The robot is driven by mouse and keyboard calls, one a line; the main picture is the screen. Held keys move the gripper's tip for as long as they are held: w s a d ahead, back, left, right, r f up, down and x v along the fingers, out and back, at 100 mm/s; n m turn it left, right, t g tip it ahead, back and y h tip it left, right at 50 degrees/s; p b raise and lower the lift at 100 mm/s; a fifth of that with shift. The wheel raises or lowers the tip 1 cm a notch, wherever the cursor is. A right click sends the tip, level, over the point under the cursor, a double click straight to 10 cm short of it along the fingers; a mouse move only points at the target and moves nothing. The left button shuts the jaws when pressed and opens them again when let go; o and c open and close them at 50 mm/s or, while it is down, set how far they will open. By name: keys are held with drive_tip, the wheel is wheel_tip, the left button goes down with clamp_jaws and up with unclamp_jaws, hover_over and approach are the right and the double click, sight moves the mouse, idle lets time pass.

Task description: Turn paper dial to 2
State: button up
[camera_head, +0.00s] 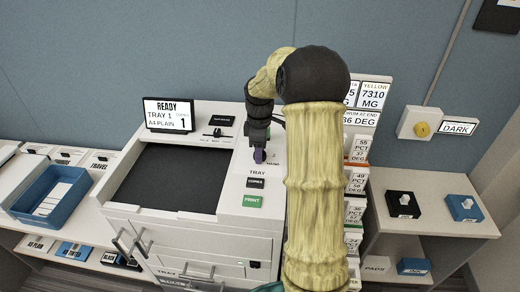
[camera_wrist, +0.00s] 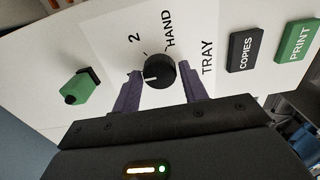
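The paper dial (camera_wrist: 160,70) is a round black knob with a white pointer mark, on the white panel in the wrist view. The mark points left, toward my left finger. The labels "2" and "HAND" are printed above it and "TRAY" to its right. My gripper (camera_wrist: 158,70) is open, with one purple finger on each side of the dial and small gaps showing; I cannot tell how deep the fingers reach. In the head view, my gripper (camera_head: 260,157) is over the panel above "TRAY" and hides the dial. The display (camera_head: 168,115) reads "READY, TRAY 1, A4 PLAIN".
A black COPIES button (camera_wrist: 245,49) and a green PRINT button (camera_wrist: 296,41) lie right of the dial. A green and black control (camera_wrist: 78,88) is to its left. A slider (camera_head: 216,133) and the dark machine bed (camera_head: 165,178) are left of my gripper in the head view.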

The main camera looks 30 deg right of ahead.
drive_tip(key=c, duration=0.6)
drive_tip(key=shift+o, duration=0.2)
drive_tip(key=shift+m, duration=0.3)
drive_tip(key=m+p, duration=0.1)
drive_tip(key=m, duration=0.4)
drive_tip(key=shift+r, duration=0.1)
drive_tip(key=m, duration=0.6)
drive_tip(key=o, duration=1)
